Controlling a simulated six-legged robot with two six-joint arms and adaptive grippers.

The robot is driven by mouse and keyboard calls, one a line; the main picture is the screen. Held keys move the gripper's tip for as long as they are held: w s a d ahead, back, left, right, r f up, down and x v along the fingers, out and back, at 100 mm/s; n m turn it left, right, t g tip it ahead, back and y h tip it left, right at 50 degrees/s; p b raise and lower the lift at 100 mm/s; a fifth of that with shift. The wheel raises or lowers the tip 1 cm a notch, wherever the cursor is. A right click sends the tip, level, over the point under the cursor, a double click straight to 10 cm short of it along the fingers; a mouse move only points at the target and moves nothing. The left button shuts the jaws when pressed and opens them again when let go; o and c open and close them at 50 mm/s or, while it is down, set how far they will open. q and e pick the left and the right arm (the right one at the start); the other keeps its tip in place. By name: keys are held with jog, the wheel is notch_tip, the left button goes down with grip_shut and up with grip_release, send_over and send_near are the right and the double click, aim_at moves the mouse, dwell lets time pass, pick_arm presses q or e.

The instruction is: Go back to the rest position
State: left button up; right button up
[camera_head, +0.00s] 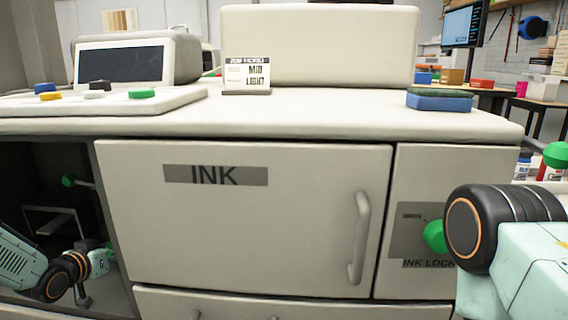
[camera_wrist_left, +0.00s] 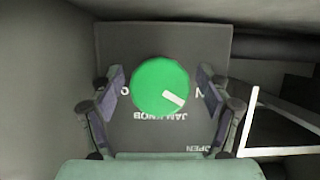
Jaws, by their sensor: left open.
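My left gripper (camera_wrist_left: 162,108) is open in the left wrist view, with one finger on each side of a round green knob (camera_wrist_left: 155,82). The knob has a white pointer mark and sits on a dark panel (camera_wrist_left: 210,48) with the words JAM KNOB. I cannot tell whether the fingers touch the knob. In the head view my left arm reaches in from the left into the dark open bay (camera_head: 30,160) of the cabinet. My right arm shows at the right edge, but its gripper is out of view.
The cabinet has a closed INK door (camera_head: 250,220) with a vertical handle (camera_head: 359,238). An INK LOCK panel (camera_head: 405,222) has a green knob (camera_head: 434,236), close to my right arm. Another green knob (camera_head: 68,180) and a pale frame stand inside the bay.

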pick_arm(q)
jog(key=shift+m+y, duration=0.4)
jog(key=shift+m, duration=0.2)
jog(key=shift+s+f, duration=0.1)
jog(key=shift+s, duration=0.05)
dwell(0.3)
